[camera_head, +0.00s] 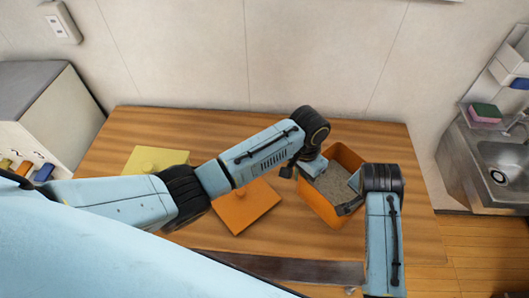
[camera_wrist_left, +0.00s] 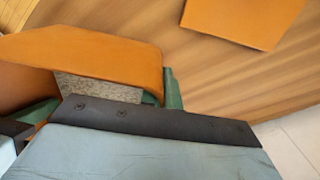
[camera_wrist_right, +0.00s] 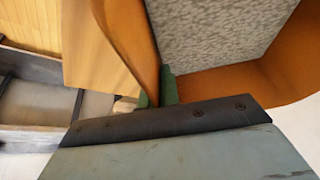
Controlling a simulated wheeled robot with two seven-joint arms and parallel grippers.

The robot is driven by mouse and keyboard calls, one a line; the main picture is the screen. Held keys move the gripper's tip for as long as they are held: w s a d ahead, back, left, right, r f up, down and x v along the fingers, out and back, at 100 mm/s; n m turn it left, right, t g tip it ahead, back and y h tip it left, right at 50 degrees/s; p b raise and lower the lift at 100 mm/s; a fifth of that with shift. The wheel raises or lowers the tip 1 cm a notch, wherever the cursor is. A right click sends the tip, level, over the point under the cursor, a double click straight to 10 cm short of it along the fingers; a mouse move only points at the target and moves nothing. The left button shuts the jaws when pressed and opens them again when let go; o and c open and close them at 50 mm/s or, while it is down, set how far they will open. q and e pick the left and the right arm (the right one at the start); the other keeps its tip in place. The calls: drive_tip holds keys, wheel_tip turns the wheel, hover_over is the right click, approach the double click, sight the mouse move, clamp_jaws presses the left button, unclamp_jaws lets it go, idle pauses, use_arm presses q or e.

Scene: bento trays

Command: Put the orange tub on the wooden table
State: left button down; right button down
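The orange tub (camera_head: 345,154) is an open box with grey speckled content, over the right part of the wooden table (camera_head: 390,140). I cannot tell whether its bottom touches the table. My left gripper (camera_head: 302,172) is at its left wall, with green pads close on either side of the orange wall (camera_wrist_left: 90,48) in the left wrist view. My right gripper (camera_head: 345,206) is at the opposite wall, and its pads pinch the wall (camera_wrist_right: 130,35) in the right wrist view. My arms hide parts of the tub's rim.
A flat orange piece (camera_head: 240,208) lies left of the tub, and a yellow one (camera_head: 158,157) is behind my left arm. A grey cabinet (camera_head: 50,110) stands left of the table. A sink (camera_head: 505,160) stands at the right. The table's back strip is clear.

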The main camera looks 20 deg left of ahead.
drive_tip(key=shift+w, duration=0.25)
use_arm(q)
drive_tip(key=shift+s+r, duration=0.15)
drive_tip(key=shift+r, duration=0.1)
use_arm(e)
drive_tip(key=shift+s+r, duration=0.2)
drive_tip(key=shift+s, duration=0.25)
use_arm(q)
drive_tip(key=shift+f, duration=0.1)
use_arm(e)
drive_tip(key=shift+w+f, duration=0.1)
use_arm(q)
drive_tip(key=shift+f, duration=0.1)
use_arm(e)
drive_tip(key=shift+f, duration=0.1)
use_arm(q)
drive_tip(key=shift+f, duration=0.1)
